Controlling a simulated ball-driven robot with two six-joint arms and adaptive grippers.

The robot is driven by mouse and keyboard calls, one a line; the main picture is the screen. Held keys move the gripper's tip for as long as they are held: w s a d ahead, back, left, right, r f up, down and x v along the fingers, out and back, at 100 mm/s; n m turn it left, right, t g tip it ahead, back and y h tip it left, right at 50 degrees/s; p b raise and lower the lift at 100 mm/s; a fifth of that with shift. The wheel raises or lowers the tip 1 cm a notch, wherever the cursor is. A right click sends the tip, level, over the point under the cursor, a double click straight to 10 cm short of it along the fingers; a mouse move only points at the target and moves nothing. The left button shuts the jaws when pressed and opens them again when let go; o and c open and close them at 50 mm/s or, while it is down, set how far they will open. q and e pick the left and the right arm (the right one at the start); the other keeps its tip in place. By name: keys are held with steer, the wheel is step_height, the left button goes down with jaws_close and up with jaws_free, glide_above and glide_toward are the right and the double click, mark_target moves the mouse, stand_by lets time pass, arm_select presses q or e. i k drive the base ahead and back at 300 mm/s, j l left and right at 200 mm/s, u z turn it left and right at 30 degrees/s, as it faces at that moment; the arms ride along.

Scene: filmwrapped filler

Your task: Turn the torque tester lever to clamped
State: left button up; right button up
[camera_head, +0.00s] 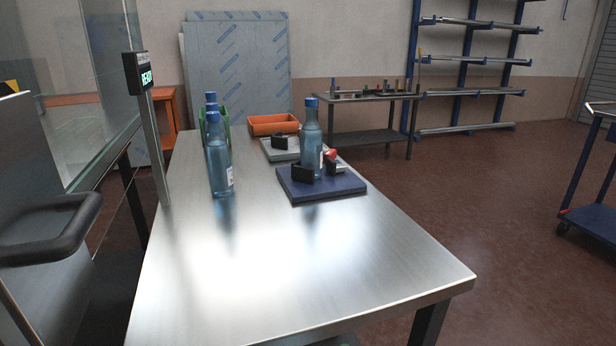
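The torque tester has a flat dark blue base (346,185) near the middle of the steel table. A blue bottle (312,140) with a blue cap stands upright on it. A black jaw block (303,174) sits at the bottle's lower left, and a second black block (333,167) at its right. A red lever knob (330,154) shows just right of the bottle, with a pale part below it. The rest of the lever is hidden or too small to make out, so I cannot tell its setting. Neither of my grippers is in view.
Several blue bottles (220,168) stand left of the tester by a green crate (226,122). Behind it are a grey plate with a black block (279,142) and an orange bin (273,124). A display post (157,140) rises at the table's left edge. The table's front (300,265) is clear.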

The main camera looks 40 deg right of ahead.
mark_target(332, 153)
steer(key=z, duration=1.25)
steer(key=l+u, duration=0.15)
steer(key=u, duration=0.3)
steer(key=i+l+u, duration=0.1)
steer(key=u, duration=0.4)
steer(key=l+u, duration=0.2)
steer(key=u, duration=0.25)
steer(key=l+u, duration=0.15)
steer(key=u, duration=0.3)
steer(key=k+l+u, duration=0.25)
steer(key=l, duration=0.25)
steer(key=k+l+u, duration=0.2)
steer(key=l, duration=0.3)
steer(key=k+l+u, duration=0.25)
steer(key=l, duration=0.2)
steer(key=k+l+u, duration=0.2)
steer(key=l, duration=0.2)
steer(key=k+l, duration=0.35)
steer(key=l, duration=0.15)
steer(key=i, duration=0.35)
